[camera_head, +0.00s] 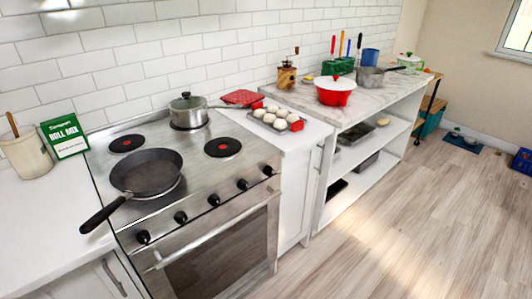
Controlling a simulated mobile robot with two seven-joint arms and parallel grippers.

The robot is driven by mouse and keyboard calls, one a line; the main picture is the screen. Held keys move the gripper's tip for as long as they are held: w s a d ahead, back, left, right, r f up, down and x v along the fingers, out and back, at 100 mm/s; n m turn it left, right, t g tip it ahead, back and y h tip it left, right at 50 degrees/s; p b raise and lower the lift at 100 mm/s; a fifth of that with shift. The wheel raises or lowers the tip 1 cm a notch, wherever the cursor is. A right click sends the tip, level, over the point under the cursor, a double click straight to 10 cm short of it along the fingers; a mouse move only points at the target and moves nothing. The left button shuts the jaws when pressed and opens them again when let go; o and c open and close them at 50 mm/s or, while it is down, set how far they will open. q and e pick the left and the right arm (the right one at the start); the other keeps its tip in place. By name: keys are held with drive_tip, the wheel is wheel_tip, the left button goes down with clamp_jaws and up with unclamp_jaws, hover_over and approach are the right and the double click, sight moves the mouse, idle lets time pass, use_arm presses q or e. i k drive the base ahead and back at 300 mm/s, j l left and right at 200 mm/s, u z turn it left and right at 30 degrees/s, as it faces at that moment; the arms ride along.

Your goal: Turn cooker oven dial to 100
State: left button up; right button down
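The cooker (190,215) is a stainless steel unit with hobs on top and an oven door (225,262) below. Several black dials sit in a row on its front panel: one at the far left (143,237), more along the middle (213,199), and one at the far right (268,171). Their markings are too small to read, and I cannot tell which is the oven dial. A black frying pan (146,172) sits on the front left hob, its handle reaching out past the cooker's left edge. A lidded steel pot (188,111) stands on a back hob. Neither gripper is in view.
A tray of rolls (277,116) sits right of the cooker. An open shelf unit (372,150) holds a red pot (335,91). The wooden floor (400,230) in front is clear.

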sight(268, 171)
drive_tip(key=i+l, duration=0.15)
drive_tip(key=l, duration=0.6)
drive_tip(key=i+l+u, duration=0.1)
drive_tip(key=l, duration=0.65)
drive_tip(key=i+l, duration=0.1)
drive_tip(key=l, duration=0.7)
drive_tip(key=i+l+u, duration=0.1)
drive_tip(key=l, duration=0.65)
